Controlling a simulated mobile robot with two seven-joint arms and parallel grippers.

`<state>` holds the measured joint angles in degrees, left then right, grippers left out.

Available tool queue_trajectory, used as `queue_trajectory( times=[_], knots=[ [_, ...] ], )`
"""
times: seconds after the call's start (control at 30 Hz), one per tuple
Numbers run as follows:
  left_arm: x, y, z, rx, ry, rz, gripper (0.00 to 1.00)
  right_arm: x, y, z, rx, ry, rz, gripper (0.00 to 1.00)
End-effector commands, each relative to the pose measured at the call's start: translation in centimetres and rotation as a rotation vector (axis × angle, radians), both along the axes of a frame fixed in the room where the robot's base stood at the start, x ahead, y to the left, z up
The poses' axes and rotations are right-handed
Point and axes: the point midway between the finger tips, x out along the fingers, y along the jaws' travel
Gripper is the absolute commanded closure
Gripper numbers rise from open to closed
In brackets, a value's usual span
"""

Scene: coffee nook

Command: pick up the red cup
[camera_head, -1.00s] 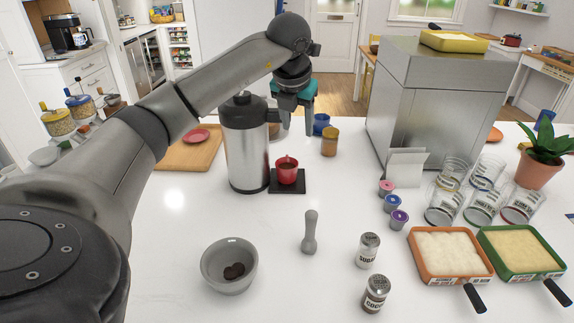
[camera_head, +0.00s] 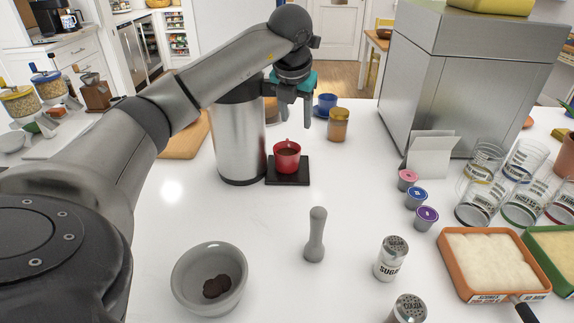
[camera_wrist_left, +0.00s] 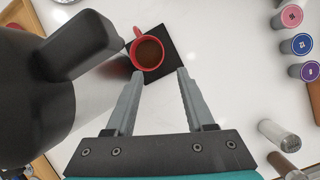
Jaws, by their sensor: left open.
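The red cup (camera_head: 286,158) holds dark brown liquid and stands upright on a small black square mat (camera_head: 289,178). It also shows in the left wrist view (camera_wrist_left: 149,52), with its handle toward the upper left. My left gripper (camera_head: 295,118) is above the cup in the head view, with its fingers pointing down. In the left wrist view the left gripper (camera_wrist_left: 160,76) has its fingers spread apart, empty, with the cup just beyond and between the tips. My right gripper is not in view.
A tall steel dispenser (camera_head: 240,140) with a black top stands close to the left of the cup. A grey pestle (camera_head: 316,235) and a grey bowl (camera_head: 210,278) are in front. Coloured pods (camera_head: 416,197) lie to the right. Bare counter lies between mat and pods.

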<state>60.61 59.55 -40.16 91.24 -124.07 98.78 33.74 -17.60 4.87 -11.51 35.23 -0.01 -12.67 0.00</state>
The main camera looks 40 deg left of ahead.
Motion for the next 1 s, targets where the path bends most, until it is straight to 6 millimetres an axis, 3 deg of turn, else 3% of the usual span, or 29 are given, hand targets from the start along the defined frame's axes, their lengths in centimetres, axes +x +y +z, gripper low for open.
queue_trajectory(
  times=[0.4, 0.67, 1.0],
  knots=[
    [2.6, 1.6, -7.4, -0.002, 0.005, 0.001, 0.46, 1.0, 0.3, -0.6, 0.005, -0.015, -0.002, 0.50],
    [3.3, 2.1, -9.1, 0.000, 0.003, 0.000, 0.46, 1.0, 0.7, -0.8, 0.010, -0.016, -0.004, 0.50],
    [4.8, 2.8, -13.0, -0.001, 0.004, 0.000, 0.46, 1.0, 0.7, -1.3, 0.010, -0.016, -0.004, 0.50]
  ],
)
